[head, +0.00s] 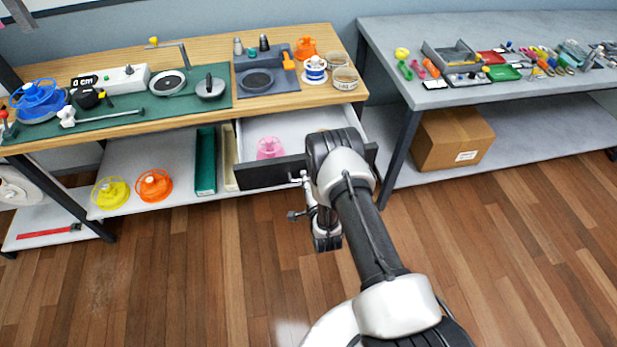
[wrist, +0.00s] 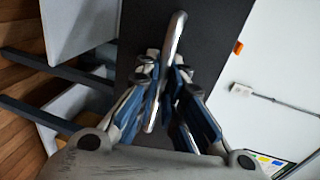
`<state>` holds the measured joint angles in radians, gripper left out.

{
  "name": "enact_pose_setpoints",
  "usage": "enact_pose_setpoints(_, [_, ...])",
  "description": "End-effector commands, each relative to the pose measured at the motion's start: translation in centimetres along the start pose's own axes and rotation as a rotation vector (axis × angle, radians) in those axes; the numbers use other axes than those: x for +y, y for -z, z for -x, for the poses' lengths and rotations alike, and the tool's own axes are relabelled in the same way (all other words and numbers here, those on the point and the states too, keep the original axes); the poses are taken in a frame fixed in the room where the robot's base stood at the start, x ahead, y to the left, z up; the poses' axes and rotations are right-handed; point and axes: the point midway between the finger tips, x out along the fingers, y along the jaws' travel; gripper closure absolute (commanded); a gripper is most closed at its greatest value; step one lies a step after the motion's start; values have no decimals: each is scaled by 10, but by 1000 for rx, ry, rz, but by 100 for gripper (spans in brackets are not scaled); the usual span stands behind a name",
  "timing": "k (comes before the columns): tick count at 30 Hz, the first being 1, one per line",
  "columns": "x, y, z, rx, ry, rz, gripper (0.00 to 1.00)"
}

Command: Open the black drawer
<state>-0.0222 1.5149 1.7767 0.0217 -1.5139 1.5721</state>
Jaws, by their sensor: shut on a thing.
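The black drawer (head: 266,176) stands pulled out from under the wooden workbench, its white inside showing in the head view. A pink spool-like thing (head: 270,148) lies inside it. In the wrist view the dark drawer front (wrist: 222,38) fills the middle, with a silver bar handle (wrist: 176,38) on it. My gripper (wrist: 166,80) is shut on this handle, one finger on each side. In the head view my arm hides the right part of the drawer front and most of the gripper.
The wooden bench (head: 205,45) carries tools and spools. Yellow (head: 111,192) and orange (head: 154,185) spools sit on the shelf below, left of the drawer. A grey table (head: 400,40) with a cardboard box (head: 453,138) beneath stands right. The wooden floor in front is clear.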

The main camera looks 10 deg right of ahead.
Motion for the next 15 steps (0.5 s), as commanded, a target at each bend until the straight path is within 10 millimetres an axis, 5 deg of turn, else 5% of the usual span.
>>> enact_pose_setpoints(8, [0,0,0,0,1,0,100])
enact_pose_setpoints(9, [0,0,0,0,1,0,89])
enact_pose_setpoints(15, [0,0,0,0,1,0,82])
